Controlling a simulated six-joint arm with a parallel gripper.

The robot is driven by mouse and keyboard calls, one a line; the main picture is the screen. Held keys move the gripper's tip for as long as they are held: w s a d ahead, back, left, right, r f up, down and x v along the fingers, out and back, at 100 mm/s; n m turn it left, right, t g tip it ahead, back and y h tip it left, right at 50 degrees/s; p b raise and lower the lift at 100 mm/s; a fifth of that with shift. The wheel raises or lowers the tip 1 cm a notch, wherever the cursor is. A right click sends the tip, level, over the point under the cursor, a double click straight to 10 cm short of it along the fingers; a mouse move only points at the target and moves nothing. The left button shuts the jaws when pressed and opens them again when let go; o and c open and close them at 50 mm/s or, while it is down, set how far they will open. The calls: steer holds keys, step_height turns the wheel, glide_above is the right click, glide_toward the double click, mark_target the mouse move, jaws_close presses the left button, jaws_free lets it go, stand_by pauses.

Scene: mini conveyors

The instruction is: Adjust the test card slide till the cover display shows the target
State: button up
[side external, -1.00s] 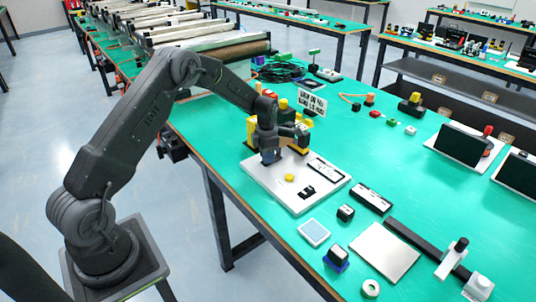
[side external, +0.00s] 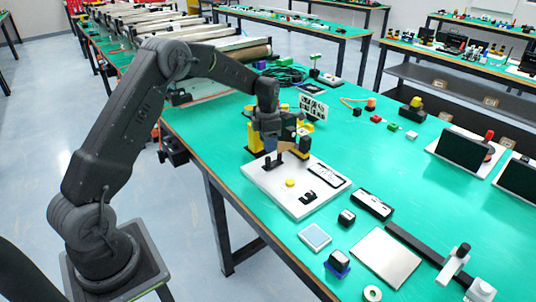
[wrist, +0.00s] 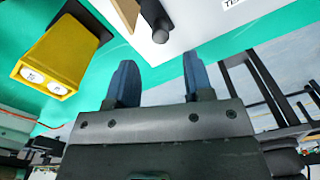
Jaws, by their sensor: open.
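A white base plate (side external: 282,203) lies on the green bench, with a yellow round button (side external: 290,183), a small black switch (side external: 308,196) and a black-framed label (side external: 328,175). At its far end stands a brown block with dark parts (side external: 304,146); I cannot tell which part is the test card slide. In the wrist view a black cylindrical knob (wrist: 160,32) sticks out beside a tan piece (wrist: 124,12). My gripper (wrist: 160,75) is open and empty, its blue fingers apart near the plate's edge, short of the knob. A white sign with dark marks (side external: 314,107) stands behind; its marks are unreadable.
A yellow housing (wrist: 45,62) with two white round faces stands left of my fingers in the wrist view. A black box (side external: 372,204), a grey plate (side external: 378,257) and a light-blue tile (side external: 314,237) lie nearer. Bare green bench (side external: 405,180) spreads to the right.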

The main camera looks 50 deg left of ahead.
step_height(320, 180, up, 6)
steer(key=shift+r, duration=0.25)
steer(key=s+d+r+m+t, duration=0.3)
steer(key=s+d+r+m, duration=0.9)
steer(key=s+r+m, duration=0.3)
steer(key=s+d+f+m+t, duration=0.1)
steer(key=s+d+m, duration=0.2)
steer(key=s+m, duration=0.5)
steer(key=s+d+f+m+t, duration=0.1)
steer(key=s+d+m, duration=0.2)
steer(key=s+m, duration=0.5)
steer(key=shift+d+f+t, duration=0.2)
steer(key=shift+f+t, duration=0.05)
steer(key=shift+t, duration=0.05)
